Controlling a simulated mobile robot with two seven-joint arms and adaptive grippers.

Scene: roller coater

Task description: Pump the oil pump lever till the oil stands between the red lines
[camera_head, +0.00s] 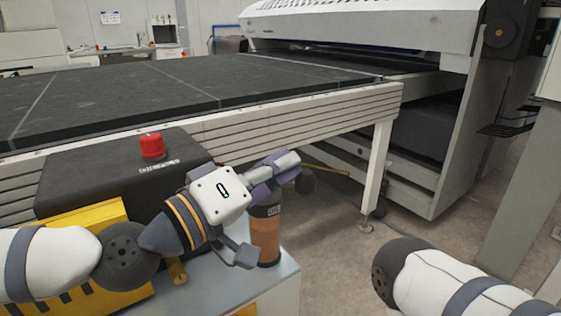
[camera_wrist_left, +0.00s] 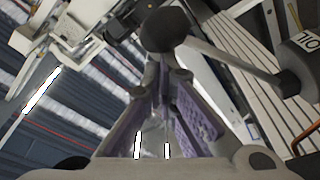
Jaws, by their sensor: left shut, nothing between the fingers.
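The oil reservoir (camera_head: 265,238) is a cylinder with orange-brown oil and an "OIL" label, standing at the right end of the pump unit. The red lines cannot be made out. My left gripper (camera_head: 290,161) has purple pads and is shut and empty above the reservoir, partly covering its top. The lever's black ball knob (camera_head: 305,182) shows just right of the fingers. In the left wrist view the knob (camera_wrist_left: 165,30) is at the fingertips, with a grey rod running right; contact cannot be told. The reservoir's label (camera_wrist_left: 308,41) shows there too. My right gripper is out of view.
A black box with a red button (camera_head: 152,146) and a yellow part (camera_head: 90,218) lie left of the reservoir. The conveyor table (camera_head: 200,95) runs behind, with a leg (camera_head: 376,170) to the right. The floor right of the pump unit is clear.

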